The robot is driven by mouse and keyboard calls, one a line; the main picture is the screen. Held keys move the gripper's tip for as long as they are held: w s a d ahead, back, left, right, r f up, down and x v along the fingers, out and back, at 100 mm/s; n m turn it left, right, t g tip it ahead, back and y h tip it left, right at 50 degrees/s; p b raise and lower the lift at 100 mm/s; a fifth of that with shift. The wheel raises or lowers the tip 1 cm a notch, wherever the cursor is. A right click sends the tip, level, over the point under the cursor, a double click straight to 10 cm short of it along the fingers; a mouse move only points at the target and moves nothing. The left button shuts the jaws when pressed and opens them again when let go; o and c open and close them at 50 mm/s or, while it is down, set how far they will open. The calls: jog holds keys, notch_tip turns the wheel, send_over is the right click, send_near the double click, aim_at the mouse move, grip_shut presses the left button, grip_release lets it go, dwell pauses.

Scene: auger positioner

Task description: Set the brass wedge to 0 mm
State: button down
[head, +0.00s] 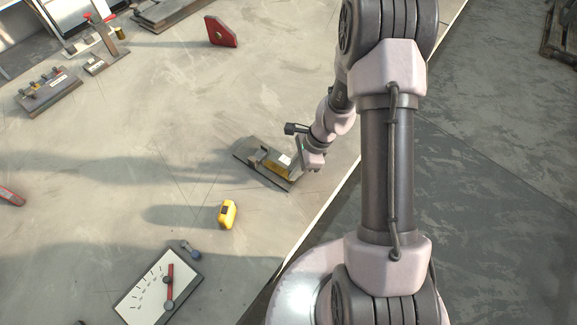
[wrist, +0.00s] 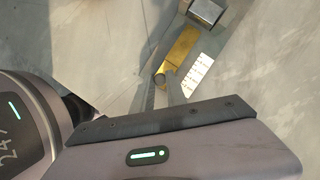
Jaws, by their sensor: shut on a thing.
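The brass wedge (head: 277,169) lies on a dark metal fixture (head: 249,159) on the grey table, beside a white scale plate. In the wrist view the wedge (wrist: 181,46) runs up from a small round pin at its lower end, with the white scale (wrist: 198,76) to its right. The scale marks are too small to read. My gripper (head: 298,163) is down at the fixture's right end, shut on the wedge's near end.
A yellow box-like tool (head: 228,214) stands nearer than the fixture. A dial board (head: 140,292) with a red pointer lies at the front. A red block (head: 221,32) and a knobbed panel (head: 48,92) are farther off. The table's edge runs close to the fixture's right.

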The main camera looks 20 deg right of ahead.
jog(key=shift+s, duration=0.15)
jog(key=c, duration=1.3)
grip_release()
jog(key=shift+s+d, duration=0.1)
jog(key=shift+d, duration=0.05)
jog(key=shift+c, duration=0.2)
jog(key=shift+d+r+p, duration=0.1)
jog(key=shift+r+p, duration=0.2)
jog(key=shift+r, duration=0.05)
jog(key=p+v, duration=0.5)
jog(key=v, duration=1.1)
jog(key=shift+d+r+p, duration=0.15)
jog(key=shift+r+p, duration=0.1)
jog(key=shift+p, duration=0.05)
